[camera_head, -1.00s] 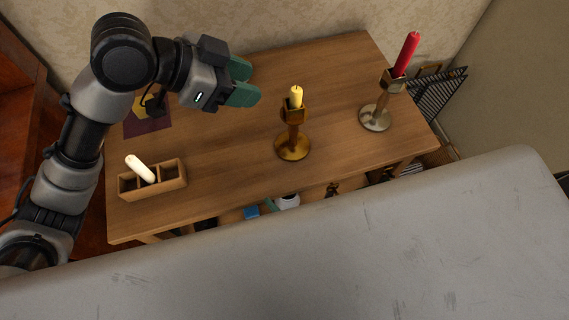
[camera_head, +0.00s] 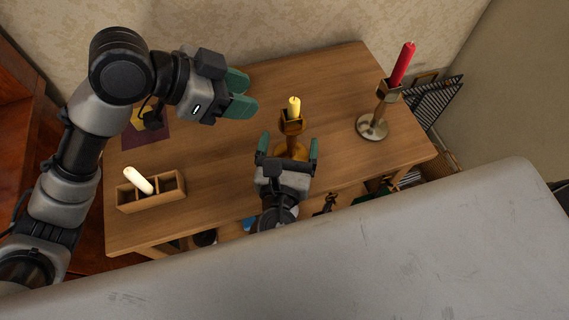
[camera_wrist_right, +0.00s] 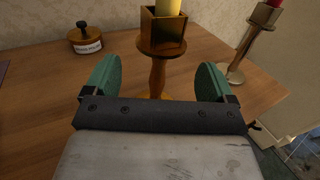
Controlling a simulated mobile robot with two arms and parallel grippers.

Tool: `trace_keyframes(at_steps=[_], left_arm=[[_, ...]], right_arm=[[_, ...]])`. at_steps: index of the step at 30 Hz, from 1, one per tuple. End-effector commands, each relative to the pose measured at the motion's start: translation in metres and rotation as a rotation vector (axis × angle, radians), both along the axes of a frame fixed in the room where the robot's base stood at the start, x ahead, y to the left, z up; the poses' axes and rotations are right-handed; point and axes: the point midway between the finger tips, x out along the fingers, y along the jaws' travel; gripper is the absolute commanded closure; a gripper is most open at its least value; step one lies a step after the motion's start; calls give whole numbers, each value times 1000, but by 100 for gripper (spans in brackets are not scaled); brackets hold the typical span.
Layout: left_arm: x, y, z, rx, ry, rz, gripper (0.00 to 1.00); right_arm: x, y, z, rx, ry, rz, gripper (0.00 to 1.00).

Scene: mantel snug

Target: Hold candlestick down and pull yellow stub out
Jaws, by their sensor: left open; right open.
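The brass-coloured candlestick (camera_head: 291,127) stands upright near the middle of the table, with the short yellow stub (camera_head: 294,106) in its square cup. In the right wrist view the candlestick's stem (camera_wrist_right: 157,76) shows between my fingers, and the stub (camera_wrist_right: 168,7) is cut off at the top edge. My right gripper (camera_head: 287,147) is open in front of the candlestick, its fingers to either side of the stem, apart from it. My left gripper (camera_head: 246,93) is open and empty, above the table to the left of the stub. The candlestick's base is mostly hidden by my right gripper.
A second candlestick (camera_head: 373,127) with a tall red candle (camera_head: 402,65) stands at the right. A wooden box (camera_head: 152,199) with compartments holds a white candle (camera_head: 139,181) at the left. A round labelled tin (camera_wrist_right: 86,40) is at the back left. The table's (camera_head: 225,170) front middle is clear.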

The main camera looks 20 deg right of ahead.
Motion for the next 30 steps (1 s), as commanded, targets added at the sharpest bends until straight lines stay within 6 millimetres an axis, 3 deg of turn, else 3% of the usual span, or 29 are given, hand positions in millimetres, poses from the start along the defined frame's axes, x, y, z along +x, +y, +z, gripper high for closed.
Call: trace_keyframes(at_steps=[3, 9, 19, 30], left_arm=[[0, 0, 0, 0, 0, 0, 57], [0, 0, 0, 0, 0, 0, 57], [0, 0, 0, 0, 0, 0, 57], [0, 0, 0, 0, 0, 0, 57]], right_arm=[[17, -8, 0, -1, -2, 1, 15], [33, -15, 0, -1, -2, 2, 15], [36, -17, 0, 0, 0, 3, 15], [36, -17, 0, 0, 0, 2, 70]])
